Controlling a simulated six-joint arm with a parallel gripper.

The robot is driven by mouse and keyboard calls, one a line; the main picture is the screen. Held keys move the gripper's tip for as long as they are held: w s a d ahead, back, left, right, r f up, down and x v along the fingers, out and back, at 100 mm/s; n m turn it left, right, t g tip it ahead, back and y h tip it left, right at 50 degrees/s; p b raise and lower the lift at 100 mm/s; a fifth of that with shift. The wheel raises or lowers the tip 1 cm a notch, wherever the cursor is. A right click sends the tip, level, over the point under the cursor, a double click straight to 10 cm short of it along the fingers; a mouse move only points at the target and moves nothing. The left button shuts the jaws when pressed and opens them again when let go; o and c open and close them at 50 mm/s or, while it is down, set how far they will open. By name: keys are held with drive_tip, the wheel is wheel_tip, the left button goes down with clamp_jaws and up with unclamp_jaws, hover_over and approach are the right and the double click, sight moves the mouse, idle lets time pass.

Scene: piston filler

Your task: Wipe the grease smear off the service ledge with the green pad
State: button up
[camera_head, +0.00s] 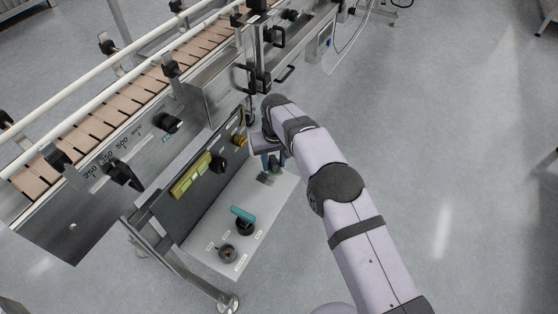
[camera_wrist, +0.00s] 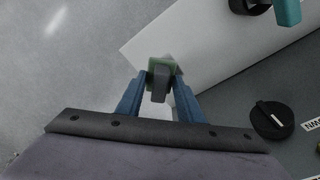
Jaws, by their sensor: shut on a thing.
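My gripper (camera_wrist: 161,86), with blue fingers, is shut on the grey grip of the green pad (camera_wrist: 152,68) in the wrist view. The pad is over the corner of the pale service ledge (camera_wrist: 205,35); I cannot tell whether it touches. In the head view my gripper (camera_head: 270,165) is at the right end of the ledge (camera_head: 210,220), and the pad is mostly hidden or too small to make out. I cannot make out the grease smear in either view; the gripper and pad hide part of the ledge.
A teal-handled part (camera_head: 243,214) and a black round part (camera_head: 227,253) stand on the ledge's near half. A dark panel behind it carries a yellow-green block (camera_head: 192,175), a black knob (camera_head: 218,164) and a brass-coloured knob (camera_head: 240,140). Open floor lies right of the ledge.

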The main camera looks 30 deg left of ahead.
drive_tip(key=shift+f, duration=0.1)
drive_tip(key=shift+f+b, duration=2.35)
drive_tip(key=shift+f, duration=0.55)
drive_tip(key=shift+f+b, duration=0.55)
drive_tip(key=shift+f, duration=0.45)
drive_tip(key=shift+r, duration=0.15)
drive_tip(key=shift+d+p, duration=0.1)
drive_tip(key=shift+p, duration=0.2)
drive_tip(key=shift+d+r+p, duration=0.15)
drive_tip(key=shift+d+p, duration=0.5)
drive_tip(key=shift+p, duration=0.25)
drive_tip(key=shift+d+p, duration=0.6)
drive_tip(key=shift+d, duration=0.05)
drive_tip(key=shift+d+f, duration=0.3)
drive_tip(key=shift+d, duration=0.1)
drive_tip(key=shift+p, duration=0.3)
